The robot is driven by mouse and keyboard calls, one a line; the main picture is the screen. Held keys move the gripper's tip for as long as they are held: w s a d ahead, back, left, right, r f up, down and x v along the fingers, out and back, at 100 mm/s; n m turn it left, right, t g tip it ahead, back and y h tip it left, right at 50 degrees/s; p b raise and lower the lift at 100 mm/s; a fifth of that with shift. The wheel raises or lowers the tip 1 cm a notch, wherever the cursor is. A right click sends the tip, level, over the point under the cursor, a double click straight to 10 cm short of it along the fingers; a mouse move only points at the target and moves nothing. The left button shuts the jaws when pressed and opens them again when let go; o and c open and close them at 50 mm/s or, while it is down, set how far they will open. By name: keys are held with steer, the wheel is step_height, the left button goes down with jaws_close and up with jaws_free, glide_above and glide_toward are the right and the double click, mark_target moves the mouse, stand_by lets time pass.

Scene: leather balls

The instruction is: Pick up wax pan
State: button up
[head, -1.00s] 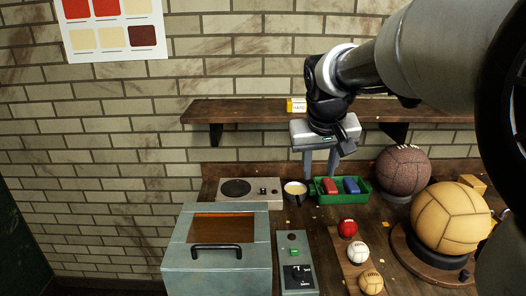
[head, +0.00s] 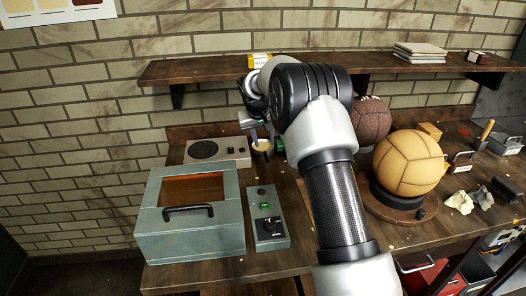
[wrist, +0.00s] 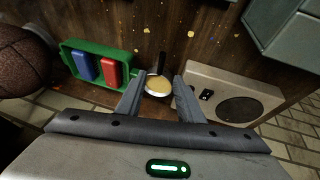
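The wax pan (wrist: 158,85) is a small round pan with pale yellow wax inside and a dark handle pointing away from my gripper in the wrist view. In the head view the pan (head: 262,145) sits on the bench just right of the hot plate, partly covered by my arm. My gripper (wrist: 157,78) is open, with one finger on each side of the pan in the wrist view. Whether the fingers touch the pan cannot be told. In the head view my gripper (head: 259,131) is at the pan, partly hidden by my own arm.
The hot plate (wrist: 222,95) stands close to one finger. The green tray (wrist: 72,48) with red and blue blocks is on the other side. A teal box (head: 190,222) and a switch panel (head: 267,225) stand in front. A shelf (head: 205,71) is above.

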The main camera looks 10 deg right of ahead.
glide_toward(266, 157)
steer(key=x, duration=0.3)
steer(key=shift+p+x, duration=0.35)
steer(key=shift+x, duration=2.5)
steer(key=shift+c, duration=0.4)
steer(key=shift+r, duration=0.1)
jaws_close()
